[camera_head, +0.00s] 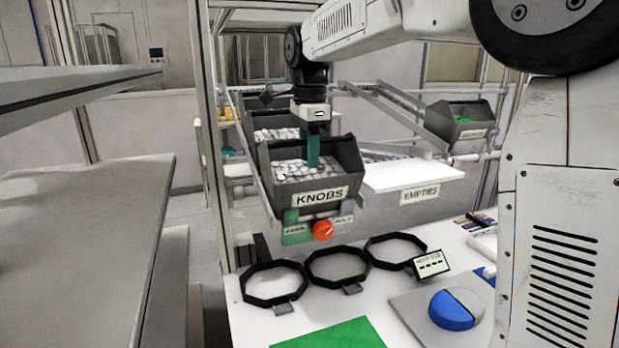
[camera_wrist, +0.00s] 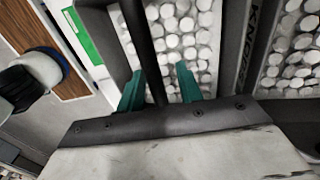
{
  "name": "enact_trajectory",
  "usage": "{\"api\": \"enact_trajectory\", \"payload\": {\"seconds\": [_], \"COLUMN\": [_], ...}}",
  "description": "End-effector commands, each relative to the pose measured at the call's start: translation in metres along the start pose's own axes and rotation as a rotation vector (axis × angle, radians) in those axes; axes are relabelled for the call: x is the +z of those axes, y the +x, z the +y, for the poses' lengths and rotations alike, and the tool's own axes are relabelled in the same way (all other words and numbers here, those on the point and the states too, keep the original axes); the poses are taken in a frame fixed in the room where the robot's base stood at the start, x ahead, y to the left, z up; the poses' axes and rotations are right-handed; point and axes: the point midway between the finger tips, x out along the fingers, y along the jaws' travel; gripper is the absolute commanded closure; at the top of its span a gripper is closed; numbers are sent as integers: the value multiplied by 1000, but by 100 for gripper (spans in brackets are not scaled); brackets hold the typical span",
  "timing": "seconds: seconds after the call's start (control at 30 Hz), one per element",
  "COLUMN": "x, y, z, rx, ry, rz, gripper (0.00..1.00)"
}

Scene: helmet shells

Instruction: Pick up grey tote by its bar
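The grey tote (camera_head: 345,152) labelled KNOBS sits at the front of a sloped rack in the head view, filled with white round knobs (camera_head: 300,171). Its dark bar (camera_wrist: 145,45) runs across the opening in the wrist view, above the knobs. My gripper (camera_head: 313,150) points down over the tote. In the wrist view my gripper (camera_wrist: 158,78) is open, with one teal finger on each side of the bar and a gap on both sides. In the head view the fingers hide part of the tote's inside, and I cannot make out the bar there.
More totes of knobs (camera_head: 272,134) stand behind on the same rack. A white EMPTIES shelf (camera_head: 410,172) is to the right, and a tote with green parts (camera_head: 460,122) is on a chute beyond. Black octagonal rings (camera_head: 273,284) and a blue-grey dome (camera_head: 452,311) lie on the bench in front.

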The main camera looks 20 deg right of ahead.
Motion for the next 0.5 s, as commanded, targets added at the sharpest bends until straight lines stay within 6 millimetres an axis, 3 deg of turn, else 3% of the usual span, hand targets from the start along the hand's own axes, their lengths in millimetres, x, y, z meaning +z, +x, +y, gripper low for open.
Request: {"api": "enact_trajectory", "payload": {"seconds": [0.03,0.1,0.13,0.5], "x": [0,-1,-1,-2], "y": [0,0,0,0], "z": [0,0,0,0], "rx": [0,0,0,0], "ry": [1,1,1,2], "rz": [0,0,0,0], "gripper": [79,98,100,100]}}
